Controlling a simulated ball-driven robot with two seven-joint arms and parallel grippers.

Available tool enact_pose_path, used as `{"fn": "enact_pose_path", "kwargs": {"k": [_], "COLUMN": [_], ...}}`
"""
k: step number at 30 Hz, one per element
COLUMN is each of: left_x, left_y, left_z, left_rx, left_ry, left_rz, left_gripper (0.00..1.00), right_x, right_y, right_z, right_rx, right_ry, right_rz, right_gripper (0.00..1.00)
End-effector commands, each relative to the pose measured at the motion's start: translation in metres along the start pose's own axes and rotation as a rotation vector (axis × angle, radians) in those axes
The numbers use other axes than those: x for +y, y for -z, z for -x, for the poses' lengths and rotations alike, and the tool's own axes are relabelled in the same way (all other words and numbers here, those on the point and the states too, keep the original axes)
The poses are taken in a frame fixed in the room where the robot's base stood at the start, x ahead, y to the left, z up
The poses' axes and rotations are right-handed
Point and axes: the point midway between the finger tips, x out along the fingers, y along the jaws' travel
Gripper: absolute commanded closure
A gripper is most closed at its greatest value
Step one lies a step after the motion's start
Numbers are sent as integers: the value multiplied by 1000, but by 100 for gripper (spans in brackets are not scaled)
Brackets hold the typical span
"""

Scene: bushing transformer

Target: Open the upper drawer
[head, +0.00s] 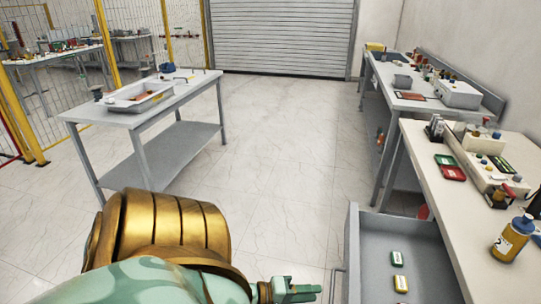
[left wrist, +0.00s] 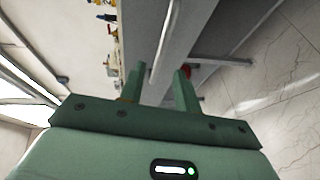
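The drawer (head: 352,250) stands pulled out from the workbench at lower right in the head view, its inside showing. A thin handle bar (head: 338,282) runs along its front face. My left gripper (head: 305,293) is at the bottom edge, just left of the handle and apart from it in the picture. In the left wrist view its two fingers (left wrist: 160,88) are spread with a gap between them. A long grey bar or edge (left wrist: 172,45) runs beyond the gap; I cannot tell whether it is the handle. My right gripper is not in view.
Small yellow-and-white boxes (head: 398,258) lie in the drawer. The workbench top (head: 440,205) holds red and green trays (head: 450,172) and a yellow bottle (head: 511,240). A grey table (head: 118,122) stands at left. The floor (head: 280,150) between is clear.

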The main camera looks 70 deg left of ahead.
Motion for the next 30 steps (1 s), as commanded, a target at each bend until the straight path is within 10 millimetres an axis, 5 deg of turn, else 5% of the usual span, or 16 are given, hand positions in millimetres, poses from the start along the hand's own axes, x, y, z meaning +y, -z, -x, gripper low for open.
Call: {"fn": "enact_pose_path", "kwargs": {"k": [6, 12, 30], "left_x": [2, 0, 0], "left_y": [0, 0, 0], "left_z": [62, 98, 111], "left_rx": [-1, -1, 0], "left_ry": [4, 3, 0], "left_rz": [-1, -2, -1], "left_gripper": [68, 68, 68], "right_x": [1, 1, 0], "right_y": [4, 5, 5], "right_z": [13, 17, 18], "right_rx": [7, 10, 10], "right_ry": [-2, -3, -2], "right_rz": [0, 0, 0], "right_gripper": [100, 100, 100]}}
